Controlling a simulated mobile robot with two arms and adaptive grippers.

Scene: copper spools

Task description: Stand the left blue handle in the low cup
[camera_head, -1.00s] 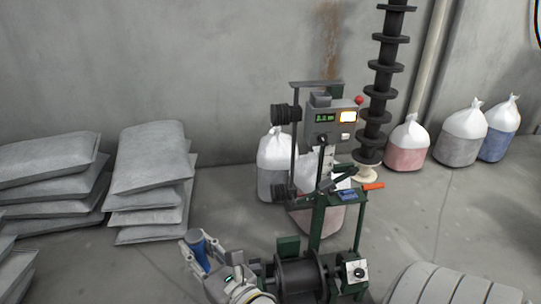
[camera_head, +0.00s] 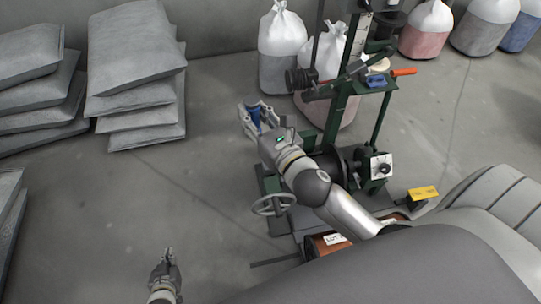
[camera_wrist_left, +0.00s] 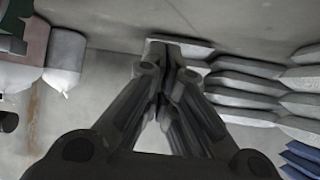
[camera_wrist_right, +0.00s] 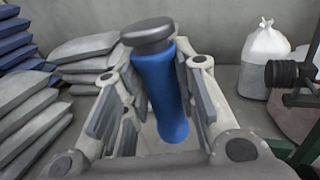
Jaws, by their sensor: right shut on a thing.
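A blue handle (camera_head: 254,112) with a grey cap is held upright, slightly tilted, between the fingers of my right gripper (camera_head: 257,116). It fills the middle of the right wrist view (camera_wrist_right: 160,90), cap at the top. My right gripper is left of the green machine, in front of the white-topped bags. My left gripper (camera_head: 167,257) is low over bare floor, empty, its fingers together in the left wrist view (camera_wrist_left: 168,85). A small blue item (camera_head: 376,80) lies on the machine's green shelf. I cannot make out the low cup for certain.
The green machine (camera_head: 333,120) carries an orange lever (camera_head: 403,72), a handwheel (camera_head: 273,204) and a dial box (camera_head: 376,167). A yellow block (camera_head: 423,193) is at its right. Grey sacks (camera_head: 135,60) are stacked at the left. The floor between is clear.

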